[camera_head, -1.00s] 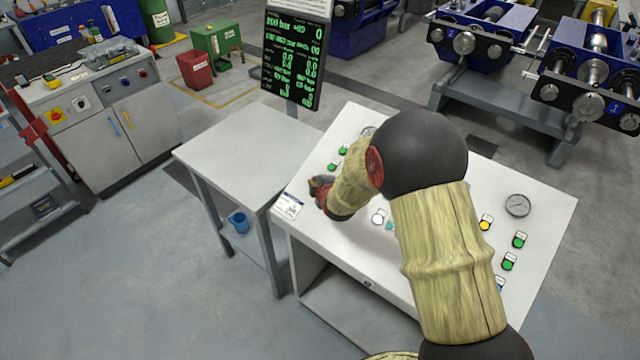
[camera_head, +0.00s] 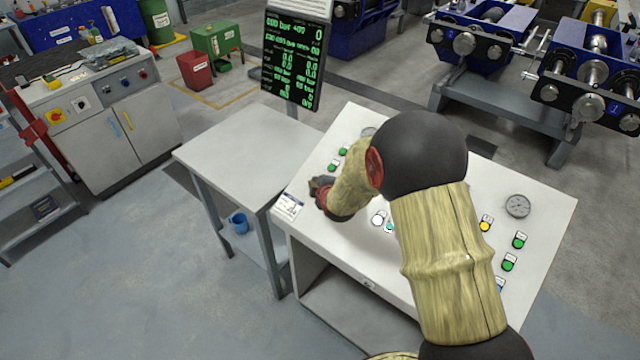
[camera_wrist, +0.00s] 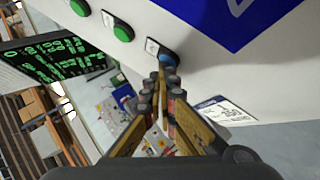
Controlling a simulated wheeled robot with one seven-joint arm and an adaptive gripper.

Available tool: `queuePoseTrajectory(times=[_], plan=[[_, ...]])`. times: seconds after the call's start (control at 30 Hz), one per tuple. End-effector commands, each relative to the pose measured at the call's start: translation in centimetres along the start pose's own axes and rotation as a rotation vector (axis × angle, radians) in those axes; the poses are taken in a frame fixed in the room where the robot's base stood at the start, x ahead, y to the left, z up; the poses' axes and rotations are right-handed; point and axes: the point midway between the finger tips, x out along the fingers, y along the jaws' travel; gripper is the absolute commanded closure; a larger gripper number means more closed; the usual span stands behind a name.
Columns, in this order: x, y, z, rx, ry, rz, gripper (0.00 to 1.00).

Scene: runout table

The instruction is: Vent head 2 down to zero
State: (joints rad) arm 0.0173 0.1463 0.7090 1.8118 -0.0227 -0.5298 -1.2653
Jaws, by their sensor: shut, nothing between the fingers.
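My gripper (camera_head: 318,185) is shut and empty over the left end of the white sloping console (camera_head: 540,230). In the wrist view, its closed fingertips (camera_wrist: 167,66) are right at a blue round button (camera_wrist: 169,57) with a small label plate beside it. They overlap the button's lower edge; I cannot tell whether they press it. Two green buttons (camera_wrist: 122,33) lie in line with it to the upper left. The dark screen with green readings (camera_head: 293,58) stands behind the console; its small text is mostly too blurred to read. No button's head number is legible.
My arm hides the console's middle. A round gauge (camera_head: 517,205), a yellow button (camera_head: 485,226) and green buttons (camera_head: 519,240) show on its right. A printed card (camera_head: 288,206) lies at its left edge. A bare grey side table (camera_head: 245,150) stands to the left.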

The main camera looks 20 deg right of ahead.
Motion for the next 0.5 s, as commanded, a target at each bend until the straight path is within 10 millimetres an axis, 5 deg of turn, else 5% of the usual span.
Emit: queuePoseTrajectory(times=[0.5], plan=[[-1.1,0.8,-0.8,0.0,0.0,0.0,1.0]])
